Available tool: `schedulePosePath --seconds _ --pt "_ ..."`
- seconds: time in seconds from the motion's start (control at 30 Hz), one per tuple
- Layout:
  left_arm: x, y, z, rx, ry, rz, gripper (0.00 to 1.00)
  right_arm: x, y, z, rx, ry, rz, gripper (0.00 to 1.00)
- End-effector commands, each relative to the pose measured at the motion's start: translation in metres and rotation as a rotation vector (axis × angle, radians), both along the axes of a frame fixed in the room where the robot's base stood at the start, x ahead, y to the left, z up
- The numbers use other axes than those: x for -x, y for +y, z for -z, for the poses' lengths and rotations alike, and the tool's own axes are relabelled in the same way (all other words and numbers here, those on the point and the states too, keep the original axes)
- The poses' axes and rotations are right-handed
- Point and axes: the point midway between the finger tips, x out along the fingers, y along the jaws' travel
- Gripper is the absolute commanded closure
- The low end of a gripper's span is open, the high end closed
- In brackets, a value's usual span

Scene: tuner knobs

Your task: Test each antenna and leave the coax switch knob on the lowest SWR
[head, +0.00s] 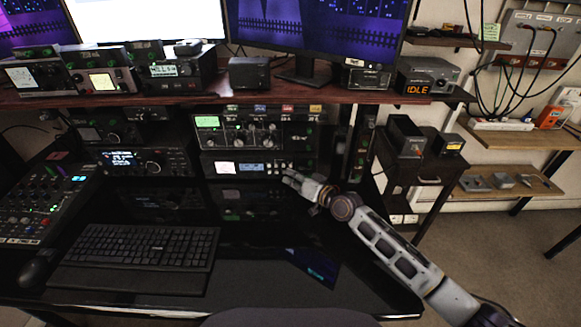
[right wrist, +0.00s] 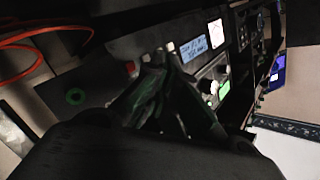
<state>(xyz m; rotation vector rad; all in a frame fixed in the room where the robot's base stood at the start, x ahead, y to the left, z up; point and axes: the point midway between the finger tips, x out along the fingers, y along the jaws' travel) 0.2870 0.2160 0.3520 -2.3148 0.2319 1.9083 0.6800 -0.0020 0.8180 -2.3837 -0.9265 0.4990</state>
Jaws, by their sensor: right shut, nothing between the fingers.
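A grey tuner unit (head: 252,131) with a green-lit meter and a row of knobs (head: 252,141) stands under the shelf. Coloured labels (head: 260,107) run above it. I cannot tell which knob is the coax switch knob or read its setting. Below it is a unit with a white meter and a blue display (head: 250,168); a lit blue display also shows in the right wrist view (right wrist: 194,48). My right gripper (head: 288,178) is shut and empty, in front of the lower unit's right part, apart from the knobs. Its dark fingers (right wrist: 165,75) show in the right wrist view. My left gripper is out of view.
A keyboard (head: 140,246) and mouse (head: 35,272) lie on the glossy black desk. A mixer (head: 40,205) is at the left. The wooden shelf (head: 200,96) overhangs the tuner. A box reading IDLE (head: 428,76) stands on its right end. The desk front right is clear.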

Motion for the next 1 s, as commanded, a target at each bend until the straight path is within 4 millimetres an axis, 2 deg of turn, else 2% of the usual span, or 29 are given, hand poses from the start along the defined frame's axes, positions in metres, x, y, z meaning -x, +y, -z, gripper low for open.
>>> schedulePosePath --seconds 0.37,0.7,1.0 --pt "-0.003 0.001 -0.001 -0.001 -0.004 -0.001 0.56 0.0 0.0 0.0 0.0 0.0 0.0 1.0" --pt "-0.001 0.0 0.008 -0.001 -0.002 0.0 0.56 -0.008 0.0 0.0 -0.001 -0.001 0.001 1.0" --pt "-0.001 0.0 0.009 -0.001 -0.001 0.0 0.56 -0.009 0.0 0.0 0.0 0.0 0.0 1.0"
